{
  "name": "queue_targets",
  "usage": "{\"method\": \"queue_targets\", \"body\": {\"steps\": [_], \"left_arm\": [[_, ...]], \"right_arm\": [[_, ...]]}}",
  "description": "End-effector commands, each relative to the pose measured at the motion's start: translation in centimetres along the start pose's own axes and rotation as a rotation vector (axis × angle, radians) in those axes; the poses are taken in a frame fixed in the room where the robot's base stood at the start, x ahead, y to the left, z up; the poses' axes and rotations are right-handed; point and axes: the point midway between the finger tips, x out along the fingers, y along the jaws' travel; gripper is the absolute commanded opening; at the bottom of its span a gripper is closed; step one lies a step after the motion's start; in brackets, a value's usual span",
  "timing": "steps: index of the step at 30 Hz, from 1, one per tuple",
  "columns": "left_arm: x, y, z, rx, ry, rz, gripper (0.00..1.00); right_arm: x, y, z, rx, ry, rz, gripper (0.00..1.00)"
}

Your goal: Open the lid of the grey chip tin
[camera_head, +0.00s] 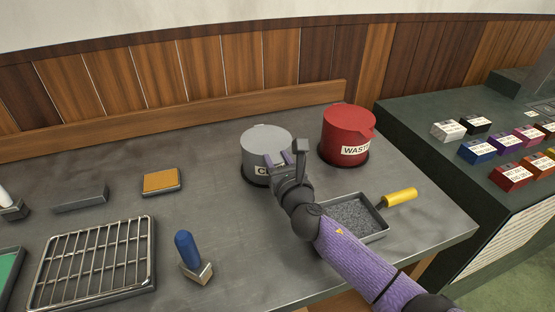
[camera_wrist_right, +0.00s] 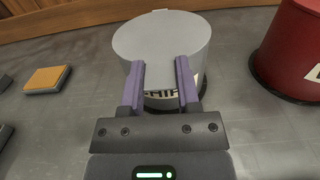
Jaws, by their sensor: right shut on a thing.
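The grey chip tin (camera_head: 266,146) stands upright on the grey worktop, a little right of the middle in the head view. Its flat lid (camera_wrist_right: 160,38) lies on top and looks closed, with a small hinge-like piece at the far edge. My right gripper (camera_head: 281,160) is at the near front edge of the lid. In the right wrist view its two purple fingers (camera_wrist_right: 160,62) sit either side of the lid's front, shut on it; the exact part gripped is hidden. The tin's label is partly covered by the fingers. My left gripper is not in view.
The red WASTE tin (camera_head: 348,133) stands close right of the grey tin. A wire rack (camera_head: 95,262), a blue-handled stamp (camera_head: 188,252) and an orange pad (camera_head: 161,181) are left.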

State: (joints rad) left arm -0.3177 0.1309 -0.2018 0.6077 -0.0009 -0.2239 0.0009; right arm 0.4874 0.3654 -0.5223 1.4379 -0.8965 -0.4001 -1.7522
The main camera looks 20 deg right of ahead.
Motion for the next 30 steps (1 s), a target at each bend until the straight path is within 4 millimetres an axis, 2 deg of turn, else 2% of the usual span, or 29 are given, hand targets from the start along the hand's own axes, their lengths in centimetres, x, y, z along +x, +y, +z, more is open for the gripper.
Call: {"method": "queue_targets", "body": {"steps": [30], "left_arm": [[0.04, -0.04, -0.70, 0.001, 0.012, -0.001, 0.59]], "right_arm": [[0.01, -0.01, 0.07, 0.000, -0.002, 0.000, 0.00]]}}
